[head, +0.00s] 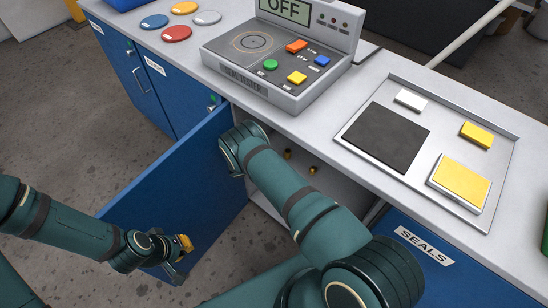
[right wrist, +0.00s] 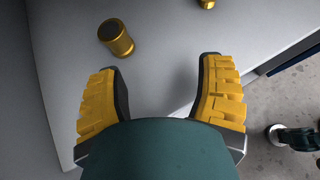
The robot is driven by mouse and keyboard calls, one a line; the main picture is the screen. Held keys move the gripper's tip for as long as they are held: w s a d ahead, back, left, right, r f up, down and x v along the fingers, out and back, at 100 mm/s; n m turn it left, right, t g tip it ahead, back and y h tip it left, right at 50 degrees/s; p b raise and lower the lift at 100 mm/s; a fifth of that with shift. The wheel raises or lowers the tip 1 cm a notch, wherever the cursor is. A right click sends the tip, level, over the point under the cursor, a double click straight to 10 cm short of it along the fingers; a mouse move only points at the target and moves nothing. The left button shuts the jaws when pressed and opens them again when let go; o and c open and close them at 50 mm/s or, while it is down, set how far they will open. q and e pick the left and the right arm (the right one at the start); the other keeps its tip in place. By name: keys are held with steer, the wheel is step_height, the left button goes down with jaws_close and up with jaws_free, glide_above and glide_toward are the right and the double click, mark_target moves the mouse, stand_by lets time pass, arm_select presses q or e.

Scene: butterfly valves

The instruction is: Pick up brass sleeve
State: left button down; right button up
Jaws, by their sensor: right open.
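In the right wrist view a short brass sleeve with a dark end (right wrist: 117,38) stands on the pale cabinet floor, ahead of my right gripper (right wrist: 160,68) and toward its left finger. The gripper is open, with nothing between its yellow fingers. A second brass piece (right wrist: 206,3) is cut off by the top edge. In the head view two small brass pieces (head: 287,154) (head: 312,170) show inside the open cabinet; I cannot tell which is which. My right arm hides its gripper there. My left gripper (head: 182,245) is by the open blue door's lower part; its opening is unclear.
The blue cabinet door (head: 175,190) stands swung open left of my right arm. The counter above carries a seal tester (head: 280,60) and a metal tray (head: 470,120) with blocks. A drawer marked SEALS (head: 425,250) is at right.

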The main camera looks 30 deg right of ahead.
mark_target(285, 153)
steer(key=w, duration=0.1)
steer(key=w+r+n+t+h, duration=0.1)
steer(key=w+t+h, duration=0.1)
steer(key=w, duration=0.1)
steer(key=shift+a+r+n, duration=0.1)
steer(key=shift+r+n, duration=0.3)
steer(key=shift+b+x, duration=0.8)
steer(key=shift+x, duration=3)
jaws_close()
